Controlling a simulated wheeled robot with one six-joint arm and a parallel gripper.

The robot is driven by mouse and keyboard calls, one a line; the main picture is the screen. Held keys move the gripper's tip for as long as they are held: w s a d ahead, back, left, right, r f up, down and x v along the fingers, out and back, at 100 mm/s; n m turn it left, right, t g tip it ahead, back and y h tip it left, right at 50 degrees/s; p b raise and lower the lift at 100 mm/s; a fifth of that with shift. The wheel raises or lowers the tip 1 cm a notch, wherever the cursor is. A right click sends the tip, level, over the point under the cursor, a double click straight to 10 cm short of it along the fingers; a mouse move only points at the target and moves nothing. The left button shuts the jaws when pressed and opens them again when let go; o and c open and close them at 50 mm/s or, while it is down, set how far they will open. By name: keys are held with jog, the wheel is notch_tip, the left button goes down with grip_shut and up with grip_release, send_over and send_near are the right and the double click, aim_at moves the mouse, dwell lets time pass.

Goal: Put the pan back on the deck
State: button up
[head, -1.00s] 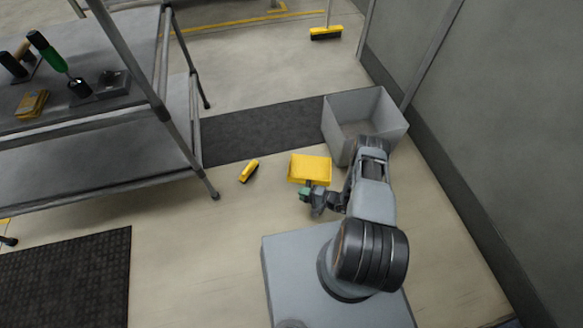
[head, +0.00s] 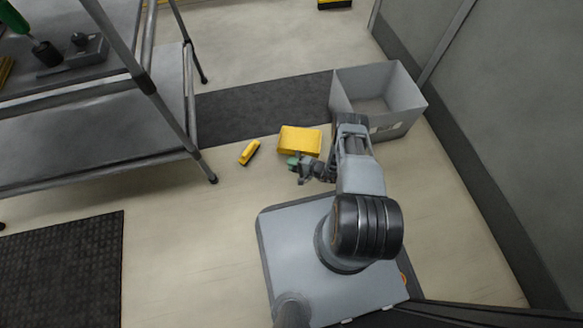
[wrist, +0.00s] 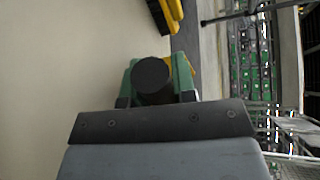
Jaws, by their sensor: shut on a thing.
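The pan (head: 300,140) is a yellow dustpan, in the middle of the head view and off the rack. My gripper (head: 299,165) is shut on its dark handle, just below the yellow body in the picture. In the wrist view the round black handle end (wrist: 152,77) sits between the green fingertips of my gripper (wrist: 155,88); a little of the yellow body shows behind. The grey metal rack at left has a lower deck (head: 90,145), bare where seen, and an upper deck (head: 25,85). The pan's height above the floor is hard to tell.
A yellow brush (head: 249,152) lies on the floor left of the pan. A grey open bin (head: 400,122) stands right, near the wall (head: 510,120). Dark mats (head: 260,108) lie on the floor. A rack post (head: 165,110) stands at the near corner. Tools sit on the upper deck.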

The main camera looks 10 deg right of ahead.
notch_tip(320, 180, down, 4)
jog(key=shift+w+r+b, duration=0.15)
jog(key=shift+r+b, duration=0.05)
jog(key=shift+b, duration=1.05)
jog(key=shift+r, duration=0.15)
jog(key=o, duration=0.9)
jog(key=shift+o, duration=0.2)
